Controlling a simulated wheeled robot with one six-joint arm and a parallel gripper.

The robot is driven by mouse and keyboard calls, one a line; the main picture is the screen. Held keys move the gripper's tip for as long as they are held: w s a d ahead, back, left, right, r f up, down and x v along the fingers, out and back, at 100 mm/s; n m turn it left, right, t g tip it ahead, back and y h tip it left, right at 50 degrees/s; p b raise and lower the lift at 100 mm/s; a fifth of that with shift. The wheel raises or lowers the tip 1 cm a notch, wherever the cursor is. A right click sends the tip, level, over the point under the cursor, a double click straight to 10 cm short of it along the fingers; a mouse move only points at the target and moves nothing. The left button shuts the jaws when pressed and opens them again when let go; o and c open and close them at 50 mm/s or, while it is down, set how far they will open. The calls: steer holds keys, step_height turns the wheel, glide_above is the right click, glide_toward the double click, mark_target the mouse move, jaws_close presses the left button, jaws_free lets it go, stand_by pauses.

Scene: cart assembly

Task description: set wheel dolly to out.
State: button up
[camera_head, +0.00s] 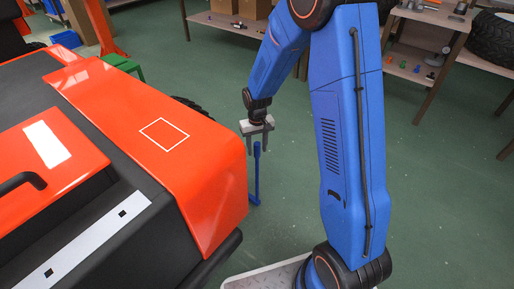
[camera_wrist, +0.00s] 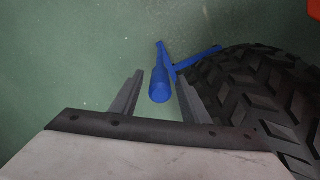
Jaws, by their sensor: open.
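The wheel dolly is a blue frame with an upright post (camera_head: 257,172), standing at the right side of the orange-and-black cart (camera_head: 205,150). In the wrist view, the round top of its post (camera_wrist: 160,86) shows, with blue bars behind it, one reaching right to a black tyre (camera_wrist: 255,90). My gripper (camera_head: 258,146) points down over the post. In the wrist view, my gripper (camera_wrist: 158,80) is open, with one finger on each side of the post top and gaps between. Most of the dolly's base is hidden by the cart in the head view.
The tyre lies close to the right finger in the wrist view. Shelves (camera_head: 420,15) with small parts stand at the back right, and a table (camera_head: 225,22) with boxes at the back. The green floor (camera_head: 440,190) on the right is clear.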

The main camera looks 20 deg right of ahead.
jaws_close()
steer(key=w+d, duration=0.9)
steer(key=d, duration=0.3)
steer(key=shift+w+d, duration=0.2)
steer(key=shift+d, duration=0.15)
steer(key=shift+r, duration=0.1)
jaws_free()
steer(key=shift+d, duration=0.15)
step_height(320, 180, up, 17)
steer(key=shift+r, duration=0.15)
